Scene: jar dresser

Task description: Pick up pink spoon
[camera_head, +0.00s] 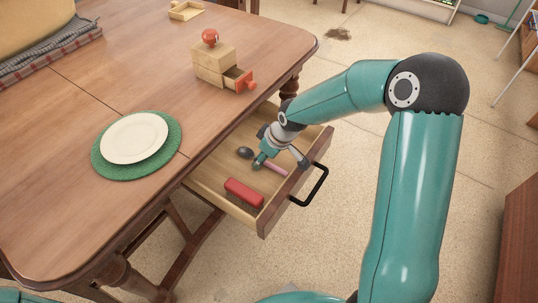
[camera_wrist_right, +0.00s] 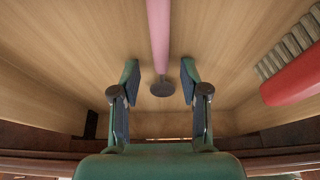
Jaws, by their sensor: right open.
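The pink spoon lies in the open drawer (camera_head: 221,181). Its pink handle (camera_head: 275,169) shows partly beneath my right gripper (camera_head: 281,161), and its dark bowl lies to the left in the head view. In the right wrist view, the pink handle (camera_wrist_right: 158,35) runs down from the top edge to the dark end. My right gripper (camera_wrist_right: 159,82) is open, its fingers on either side of the spoon's line, with nothing held. Whether the fingers touch the spoon or the drawer floor cannot be told. My left gripper is not in view.
A red brush (camera_head: 243,193) lies in the drawer's front part; it also shows in the right wrist view (camera_wrist_right: 295,82). The drawer has a black handle (camera_head: 314,188). On the table stand a white plate (camera_head: 134,138) on a green mat and a small wooden drawer box (camera_head: 213,62).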

